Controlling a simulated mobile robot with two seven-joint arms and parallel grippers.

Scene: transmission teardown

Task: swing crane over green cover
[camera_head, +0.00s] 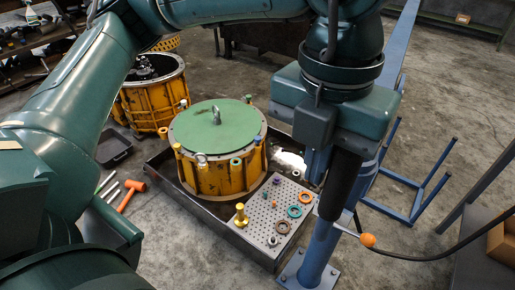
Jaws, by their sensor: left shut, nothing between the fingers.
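The green cover (189,133) is a round lid lying flat on a yellow housing (209,180), with a metal lifting eye (216,117) standing at its middle. The blue crane post (321,247) stands on a bolted base plate at the right of the tray. A blue beam (400,40), apparently the crane's, runs to the top right. My left gripper (336,208) points down in front of the post, its dark fingers shut and empty. Whether it touches the post is unclear. My left wrist hides the upper post; no crane hook is visible. My right gripper is not in view.
A black tray (215,237) holds the housing and a pegboard (268,217) with rings and small parts. A lever with an orange knob (368,240) sticks out beside the post. A second yellow housing (151,101) stands behind. An orange mallet (131,194) lies left.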

